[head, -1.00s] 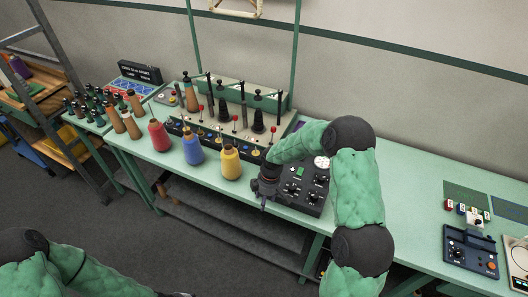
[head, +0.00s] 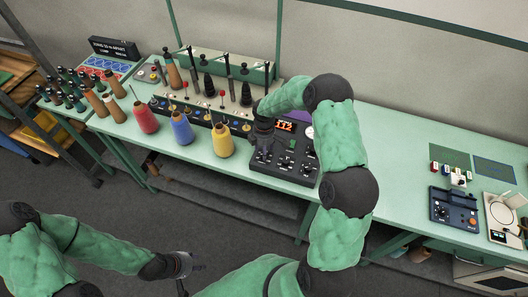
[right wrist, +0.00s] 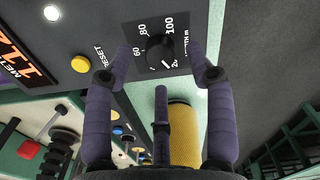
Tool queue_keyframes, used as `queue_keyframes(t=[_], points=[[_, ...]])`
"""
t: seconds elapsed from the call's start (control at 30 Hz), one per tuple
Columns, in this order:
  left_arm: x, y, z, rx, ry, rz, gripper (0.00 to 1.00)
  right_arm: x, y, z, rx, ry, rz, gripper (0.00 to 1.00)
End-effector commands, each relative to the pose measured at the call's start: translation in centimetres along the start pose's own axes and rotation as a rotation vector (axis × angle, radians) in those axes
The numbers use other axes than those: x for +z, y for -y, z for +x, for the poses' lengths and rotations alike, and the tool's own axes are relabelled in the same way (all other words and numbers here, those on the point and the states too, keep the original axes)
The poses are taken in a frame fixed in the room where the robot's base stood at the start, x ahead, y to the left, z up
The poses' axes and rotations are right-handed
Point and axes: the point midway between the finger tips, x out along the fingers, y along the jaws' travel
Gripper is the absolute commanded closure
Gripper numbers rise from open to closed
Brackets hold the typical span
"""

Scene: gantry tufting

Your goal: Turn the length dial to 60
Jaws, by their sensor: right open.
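The length dial (right wrist: 160,50) is a black knob on a dark panel in the right wrist view, with 60, 80 and 100 printed around it. Its exact setting is hard to read. In the head view the dark control panel (head: 284,166) carries several knobs and a lit orange display (head: 284,126). My right gripper (right wrist: 160,70) is open; its purple fingers stand either side of the dial in the picture, with no clear contact. In the head view it hangs over the panel's left part (head: 262,138). My left gripper (head: 193,280) is low in front of the bench, open and empty.
Yellow (head: 221,142), blue (head: 181,130) and red (head: 145,118) yarn cones stand left of the panel. A yellow button (right wrist: 81,64) marked RESET is near the dial. A rack of spindles (head: 215,90) stands behind.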

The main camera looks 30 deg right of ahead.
Motion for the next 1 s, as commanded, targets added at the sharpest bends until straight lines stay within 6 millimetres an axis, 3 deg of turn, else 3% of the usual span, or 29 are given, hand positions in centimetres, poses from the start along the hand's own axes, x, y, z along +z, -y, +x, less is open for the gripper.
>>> queue_keyframes(t=[0.2,0.53,0.57,0.7,0.77,1.0], points=[[0.0,0.0,-0.1,0.000,0.000,0.000,0.60,0.0,0.0,2.0,0.000,0.000,0.000,0.44],[0.0,0.0,-0.1,0.000,0.000,0.000,0.60,0.0,0.0,2.3,0.001,0.000,0.001,0.44],[0.0,0.0,-0.1,0.000,-0.001,0.000,0.60,0.0,0.0,2.3,0.001,0.000,0.001,0.47],[0.0,0.0,-0.1,0.000,0.000,0.000,0.60,0.0,0.0,2.3,0.001,0.000,0.000,0.87],[0.0,0.0,-0.1,0.000,0.000,0.000,0.60,0.0,0.0,2.3,0.001,0.000,0.000,1.00],[0.0,0.0,0.1,0.000,0.000,0.000,0.60,0.0,0.0,2.4,0.001,0.000,0.008,1.00]])
